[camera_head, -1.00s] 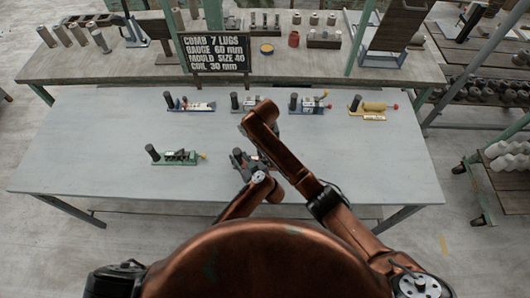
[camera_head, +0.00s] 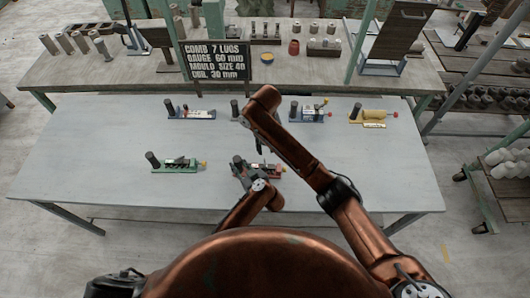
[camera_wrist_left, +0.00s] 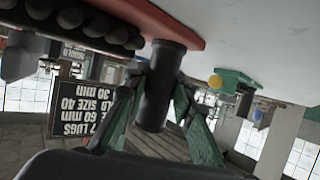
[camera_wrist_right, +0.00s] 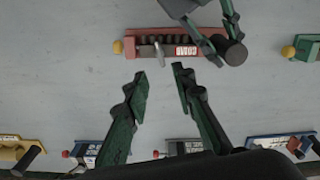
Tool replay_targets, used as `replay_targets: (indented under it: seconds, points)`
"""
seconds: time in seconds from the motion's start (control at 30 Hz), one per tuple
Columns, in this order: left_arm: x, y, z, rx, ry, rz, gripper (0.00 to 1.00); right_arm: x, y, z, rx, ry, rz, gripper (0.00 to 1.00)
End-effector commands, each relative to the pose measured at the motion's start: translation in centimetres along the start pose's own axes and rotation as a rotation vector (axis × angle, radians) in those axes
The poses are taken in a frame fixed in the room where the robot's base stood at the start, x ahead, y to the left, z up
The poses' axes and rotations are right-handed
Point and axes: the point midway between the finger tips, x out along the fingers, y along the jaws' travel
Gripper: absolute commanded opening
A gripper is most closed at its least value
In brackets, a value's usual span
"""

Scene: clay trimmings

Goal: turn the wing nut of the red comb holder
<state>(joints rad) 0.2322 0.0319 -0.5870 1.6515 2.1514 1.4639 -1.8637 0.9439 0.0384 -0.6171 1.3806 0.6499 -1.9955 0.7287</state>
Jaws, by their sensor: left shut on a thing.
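The red comb holder (camera_head: 266,171) lies on the grey table, near its front middle. In the right wrist view the holder (camera_wrist_right: 150,37) has a row of dark lugs, a white COMB label and a yellow knob (camera_wrist_right: 117,46). A small light-grey piece (camera_wrist_right: 158,51) on its near side looks like the wing nut. My left gripper (camera_wrist_left: 155,100) is shut on the holder's dark upright post (camera_wrist_left: 161,80); the red base (camera_wrist_left: 172,22) is beside it. My right gripper (camera_wrist_right: 160,72) is open and empty above the table, its fingertips just short of the holder in that view.
A green holder (camera_head: 178,165) stands left of the red one. Blue (camera_head: 190,113) and yellow (camera_head: 372,117) holders stand along the table's back, with others between. A black sign (camera_head: 216,62) stands behind them. Bare table lies right of the red holder.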

Motion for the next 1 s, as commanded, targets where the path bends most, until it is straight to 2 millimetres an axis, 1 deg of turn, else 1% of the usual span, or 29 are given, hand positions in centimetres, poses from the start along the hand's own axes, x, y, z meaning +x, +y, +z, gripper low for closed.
replay_targets:
  seconds: [0.03, 0.1, 0.2, 0.63, 0.67, 0.93, 1.0]
  points:
    - [0.0, 0.0, 0.0, 0.001, 0.0, 0.001, 0.0, -0.7, 0.1, -0.1, -0.001, 0.004, 0.003, 0.24]
    - [0.0, 0.0, 0.0, 0.001, 0.0, 0.001, 0.0, -1.5, 0.1, -0.1, 0.0, 0.003, 0.001, 0.24]
    - [0.0, 0.0, 0.0, 0.002, 0.0, 0.001, 0.0, -2.1, 0.0, 0.0, 0.0, 0.0, 0.001, 0.24]
    - [0.0, 0.0, 0.0, 0.001, 0.0, 0.001, 0.0, -2.4, 0.0, 0.0, 0.001, -0.001, 0.0, 0.24]
    - [0.0, 0.0, 0.0, 0.001, 0.0, 0.001, 0.25, -2.4, 0.0, 0.0, 0.001, -0.001, 0.0, 0.24]
    - [0.0, 0.0, 0.0, 0.001, 0.0, 0.001, 0.43, -2.4, 0.0, 0.0, 0.0, -0.001, -0.001, 0.24]
    - [0.0, 0.0, 0.0, 0.001, 0.0, 0.001, 0.43, -2.4, 0.0, 0.0, 0.0, -0.001, -0.001, 0.24]
